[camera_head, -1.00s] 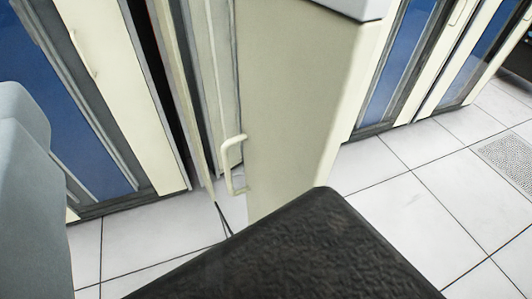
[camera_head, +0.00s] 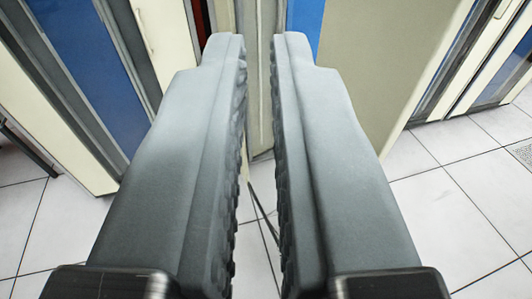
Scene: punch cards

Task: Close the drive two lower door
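A beige door-like panel (camera_head: 375,65) stands swung out from the cabinet row, upright, just right of my fingertips. I take it for the drive two lower door, but no label shows. Its handle, seen earlier, is hidden now, most likely behind my fingers. My gripper (camera_head: 257,50) fills the middle of the view, its two grey fingers apart with a narrow gap between them. Through the gap I see a pale upright strip, floor and a dark cable, and nothing held. I cannot tell whether a finger touches the panel.
Left is a cream-framed cabinet door with blue glass (camera_head: 80,60). A dark opening with a red strip (camera_head: 201,20) lies between it and my fingers. More blue-glass cabinets (camera_head: 465,60) stand right. The white tiled floor (camera_head: 440,220) is clear at the lower right.

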